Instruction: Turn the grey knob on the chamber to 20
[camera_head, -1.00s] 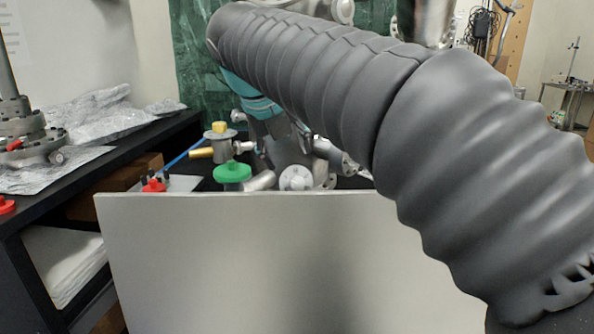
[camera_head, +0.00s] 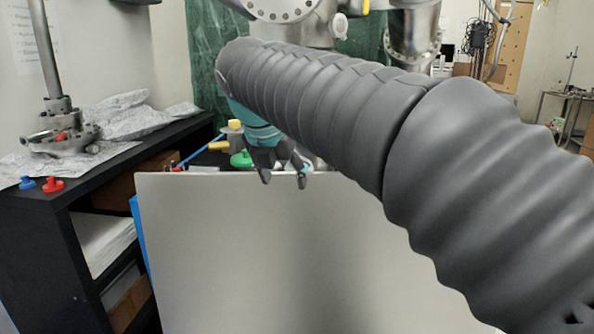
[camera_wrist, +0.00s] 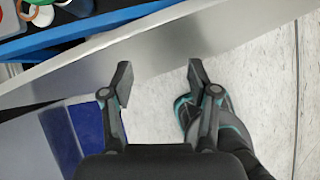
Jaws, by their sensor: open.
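The metal chamber (camera_head: 318,32) shows at the top of the head view, with a bolted round flange. A small pale grey round part (camera_head: 341,25) sits on its front and may be the knob; I cannot read any marks on it. My gripper (camera_head: 284,181) is below and left of the chamber, pointing down in front of the upper edge of a pale panel. In the wrist view my gripper (camera_wrist: 160,80) is open and empty, over the panel's edge and the floor. My arm hides much of the area below the chamber.
The large pale panel (camera_head: 270,240) stands in front of the chamber area. A green knob (camera_head: 241,159) and brass fittings lie behind its edge. A black shelf (camera_head: 60,215) on the left holds blue and red caps (camera_head: 53,184). In the wrist view, pale floor (camera_wrist: 260,80) is clear at right.

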